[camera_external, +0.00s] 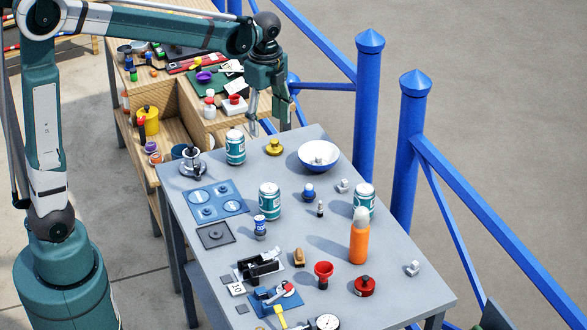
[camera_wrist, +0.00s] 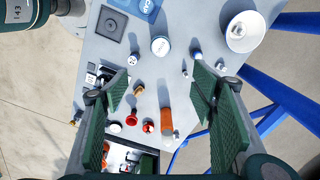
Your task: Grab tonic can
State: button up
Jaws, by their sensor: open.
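Three teal-and-white cans stand upright on the grey table. One can (camera_external: 235,147) is near the far edge, a second can (camera_external: 269,200) is in the middle, and a third can (camera_external: 364,200) is at the right, partly hidden by the orange bottle. Their labels are too small to read, so I cannot tell which is tonic. My gripper (camera_external: 270,112) hangs above the far end of the table with its fingers apart and empty. In the wrist view my gripper (camera_wrist: 159,78) is spread wide, and one round can top (camera_wrist: 160,46) shows between and beyond the fingertips.
An orange bottle (camera_external: 359,240) stands near the right can. A white bowl (camera_external: 319,155) and yellow knob (camera_external: 274,146) sit at the far end. Blue railing posts (camera_external: 409,150) rise beyond the right edge.

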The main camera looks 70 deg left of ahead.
aim_at(270, 188)
notch_tip(270, 188, down, 25)
jog(key=shift+w, duration=0.15)
jog(key=shift+f, duration=0.1)
dwell(0.4)
jog(key=shift+f, duration=1.15)
jog(key=shift+a+f, duration=0.1)
jog(key=shift+a+f, duration=0.1)
jog(key=shift+f, duration=2.4)
jog(key=c, duration=1.2)
